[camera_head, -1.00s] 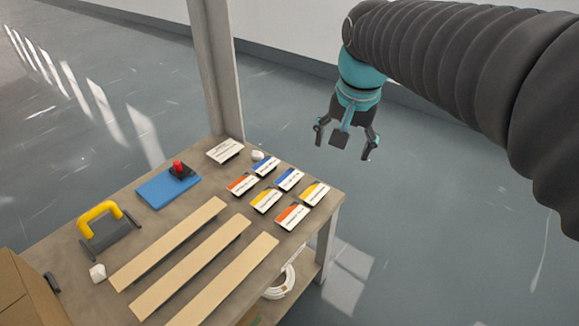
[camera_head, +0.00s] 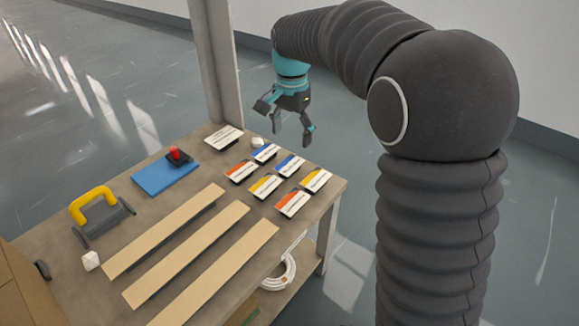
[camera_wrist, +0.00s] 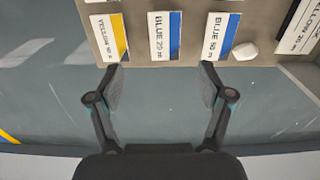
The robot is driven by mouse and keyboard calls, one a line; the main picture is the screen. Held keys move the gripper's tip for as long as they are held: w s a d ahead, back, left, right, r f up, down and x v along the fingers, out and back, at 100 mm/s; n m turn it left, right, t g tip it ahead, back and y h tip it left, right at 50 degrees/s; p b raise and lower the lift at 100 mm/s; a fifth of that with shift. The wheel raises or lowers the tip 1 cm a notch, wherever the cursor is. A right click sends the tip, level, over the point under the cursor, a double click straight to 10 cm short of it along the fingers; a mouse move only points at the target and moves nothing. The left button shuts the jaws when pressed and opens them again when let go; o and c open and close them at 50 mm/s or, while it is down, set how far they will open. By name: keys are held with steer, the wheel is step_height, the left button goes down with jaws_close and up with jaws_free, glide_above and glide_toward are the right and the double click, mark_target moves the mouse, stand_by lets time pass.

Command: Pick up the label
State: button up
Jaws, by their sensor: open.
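Several label cards lie flat on the table's far right part, in the head view: two blue-marked (camera_head: 265,152) (camera_head: 290,165), two yellow-marked (camera_head: 265,186) (camera_head: 316,180) and two orange-marked (camera_head: 241,171) (camera_head: 291,204). Another white label (camera_head: 224,138) lies apart, farther left. In the wrist view a yellow label (camera_wrist: 107,37), a "BLUE 20 m" label (camera_wrist: 164,36) and a "BLUE 50 m" label (camera_wrist: 220,36) lie along the table edge. My gripper (camera_head: 292,136) is open and empty, above and just beyond that edge. Its fingers (camera_wrist: 162,82) spread below the label row in the wrist view.
A small white block (camera_wrist: 243,50) sits beside the blue label. The table (camera_head: 60,262) also holds long wooden strips (camera_head: 165,232), a blue plate (camera_head: 163,177) with a red-topped piece and a yellow-handled tool (camera_head: 93,205). A metal post (camera_head: 215,70) rises at the far corner.

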mark_target(290, 164)
steer(key=shift+w+a+f+b, duration=0.15)
steer(key=shift+f+b, duration=0.15)
steer(key=shift+f, duration=1.8)
steer(key=shift+w+a+f+b, duration=0.15)
steer(key=shift+f+b, duration=0.1)
steer(key=shift+f, duration=1.85)
steer(key=shift+d+f, duration=0.1)
steer(key=shift+f, duration=0.15)
steer(key=c, duration=0.8)
